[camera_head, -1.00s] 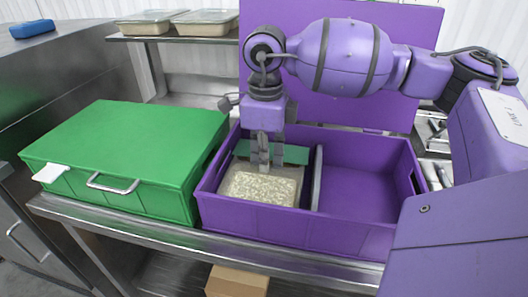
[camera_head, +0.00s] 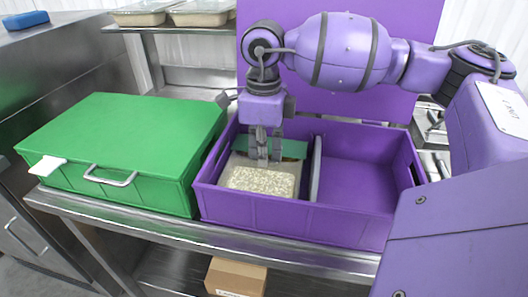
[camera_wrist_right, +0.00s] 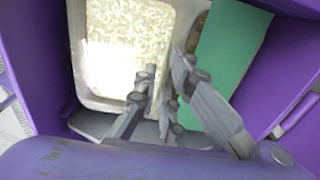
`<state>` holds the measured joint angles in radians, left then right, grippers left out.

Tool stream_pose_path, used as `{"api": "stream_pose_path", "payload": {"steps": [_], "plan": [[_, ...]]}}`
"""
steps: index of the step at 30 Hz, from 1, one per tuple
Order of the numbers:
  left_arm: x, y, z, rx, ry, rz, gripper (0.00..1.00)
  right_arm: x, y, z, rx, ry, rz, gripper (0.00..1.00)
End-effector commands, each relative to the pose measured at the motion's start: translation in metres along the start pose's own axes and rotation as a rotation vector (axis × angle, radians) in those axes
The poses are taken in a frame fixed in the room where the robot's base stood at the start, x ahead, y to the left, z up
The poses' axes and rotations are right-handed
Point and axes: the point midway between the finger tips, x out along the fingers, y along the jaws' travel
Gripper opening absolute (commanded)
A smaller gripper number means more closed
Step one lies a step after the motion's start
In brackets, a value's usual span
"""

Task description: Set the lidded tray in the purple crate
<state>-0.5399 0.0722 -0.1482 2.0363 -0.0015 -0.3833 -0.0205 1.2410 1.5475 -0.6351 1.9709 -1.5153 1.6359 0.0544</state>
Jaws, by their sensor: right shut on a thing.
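The tray (camera_head: 263,181) holds white rice that shows through its top; a bright glare in the wrist view suggests a clear lid. It lies in the left compartment of the purple crate (camera_head: 300,219), in front of a green piece. My right gripper (camera_head: 264,158) points down into that compartment and is shut on the tray's rear edge. In the right wrist view the fingers (camera_wrist_right: 158,100) meet at the edge of the tray (camera_wrist_right: 82,52). I cannot tell whether the tray's underside touches the crate floor. My left gripper is not in view.
A grey divider (camera_head: 316,168) stands right of the tray; the compartment beyond it (camera_head: 358,184) is empty. The green piece (camera_head: 294,149) lies behind the tray. A closed green case (camera_head: 120,140) sits left of the crate. Lidded trays (camera_head: 203,14) stand on the back shelf.

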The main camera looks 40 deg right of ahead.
Motion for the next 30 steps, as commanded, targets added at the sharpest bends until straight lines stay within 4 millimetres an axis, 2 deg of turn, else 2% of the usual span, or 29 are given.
{"api": "stream_pose_path", "payload": {"steps": [30], "plan": [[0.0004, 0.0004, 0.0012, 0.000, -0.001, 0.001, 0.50, 0.0032, -0.0001, 0.0005, 0.000, -0.001, -0.001, 0.00]]}}
